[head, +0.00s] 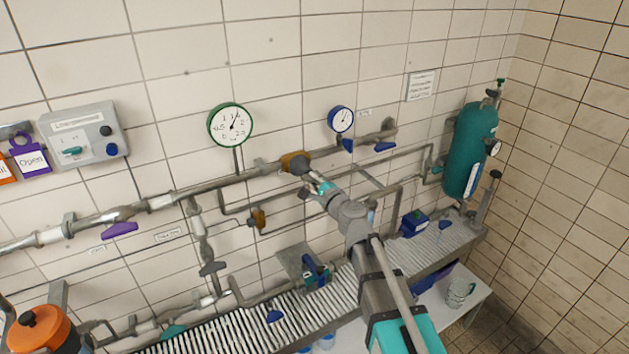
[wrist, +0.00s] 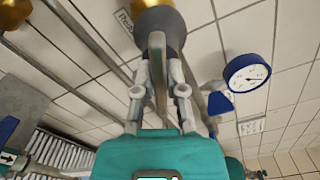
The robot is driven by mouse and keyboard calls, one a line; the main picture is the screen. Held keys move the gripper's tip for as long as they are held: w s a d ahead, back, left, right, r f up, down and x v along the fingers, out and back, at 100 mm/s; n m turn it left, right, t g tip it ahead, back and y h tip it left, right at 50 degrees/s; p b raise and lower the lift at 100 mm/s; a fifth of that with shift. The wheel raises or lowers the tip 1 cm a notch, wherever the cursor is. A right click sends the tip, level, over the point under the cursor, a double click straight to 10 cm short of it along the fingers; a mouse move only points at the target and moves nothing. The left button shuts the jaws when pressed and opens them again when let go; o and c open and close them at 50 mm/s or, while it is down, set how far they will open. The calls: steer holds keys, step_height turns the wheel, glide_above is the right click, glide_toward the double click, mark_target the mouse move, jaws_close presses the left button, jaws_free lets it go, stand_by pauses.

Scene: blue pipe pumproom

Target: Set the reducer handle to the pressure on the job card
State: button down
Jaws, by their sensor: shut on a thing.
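The brass pressure reducer (head: 295,161) sits on the wall pipe between two gauges. In the wrist view its brass body (wrist: 158,4) is at the top edge, with a dark round handle part (wrist: 162,24) facing me. My gripper (head: 314,178) reaches it from the lower right; in the wrist view its fingers (wrist: 158,70) are closed on the handle, which they partly hide. The green-rimmed gauge (head: 230,124) is left of the reducer, its needle pointing up and right. The blue-rimmed gauge (head: 341,119) is to the right. A white card (head: 421,86) hangs on the wall; its text is unreadable.
A grey control box (head: 84,136) and a purple "Open" tag (head: 31,157) are at left. A purple valve lever (head: 120,230) sits on the pipe. A teal cylinder (head: 470,150) stands at right. A ribbed ledge (head: 240,330) with a blue box (head: 413,223) runs below the pipes.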

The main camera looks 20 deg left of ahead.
steer(key=shift+m, duration=1.6)
steer(key=c, duration=0.7)
jaws_free()
steer(key=shift+d, duration=0.1)
steer(key=v, duration=1.2)
